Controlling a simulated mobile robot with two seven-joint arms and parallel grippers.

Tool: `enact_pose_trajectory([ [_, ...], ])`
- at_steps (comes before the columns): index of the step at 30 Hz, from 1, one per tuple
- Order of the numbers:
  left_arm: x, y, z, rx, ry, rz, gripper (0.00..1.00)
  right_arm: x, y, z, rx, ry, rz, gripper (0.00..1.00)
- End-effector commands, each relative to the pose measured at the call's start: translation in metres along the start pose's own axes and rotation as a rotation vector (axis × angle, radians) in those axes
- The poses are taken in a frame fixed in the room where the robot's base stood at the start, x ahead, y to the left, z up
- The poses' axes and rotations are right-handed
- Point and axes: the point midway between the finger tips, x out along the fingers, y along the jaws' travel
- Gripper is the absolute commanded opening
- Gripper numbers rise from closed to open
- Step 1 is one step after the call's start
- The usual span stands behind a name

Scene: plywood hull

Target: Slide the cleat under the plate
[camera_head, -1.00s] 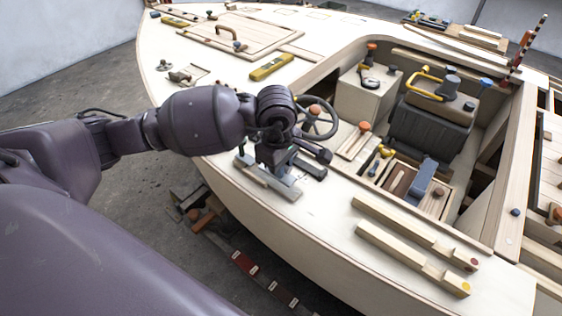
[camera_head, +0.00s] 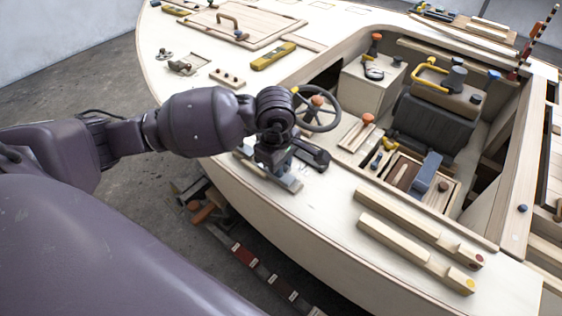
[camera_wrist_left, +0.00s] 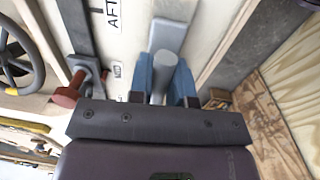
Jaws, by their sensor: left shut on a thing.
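My left gripper (camera_head: 275,168) is over the near side deck of the boat. In the left wrist view its blue fingertips (camera_wrist_left: 164,80) are closed on the rounded upright part of a light grey metal piece, which looks like the cleat (camera_wrist_left: 168,38). Its flat light grey part extends ahead of the fingers along the deck. A dark grey strip (camera_wrist_left: 75,25), possibly the plate, lies to the left with a red-brown knob (camera_wrist_left: 70,92) near its lower end. Another grey strip (camera_wrist_left: 228,62) runs at the right. I cannot tell whether the cleat touches either. My right gripper is not in view.
Deck labels read AFT (camera_wrist_left: 112,12) and MID. A steering wheel (camera_head: 318,108) stands just beyond the gripper. Two wooden bars (camera_head: 415,255) lie on the deck to the right. A yellow level (camera_head: 273,56) lies further forward. The cockpit opens behind.

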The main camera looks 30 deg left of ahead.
Motion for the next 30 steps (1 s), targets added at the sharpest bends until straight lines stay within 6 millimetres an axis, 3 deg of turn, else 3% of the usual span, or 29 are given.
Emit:
enact_pose_trajectory([
  [30,-0.001,0.0,-0.034,-0.002,0.001,0.001,0.0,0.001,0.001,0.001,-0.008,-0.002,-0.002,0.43],
])
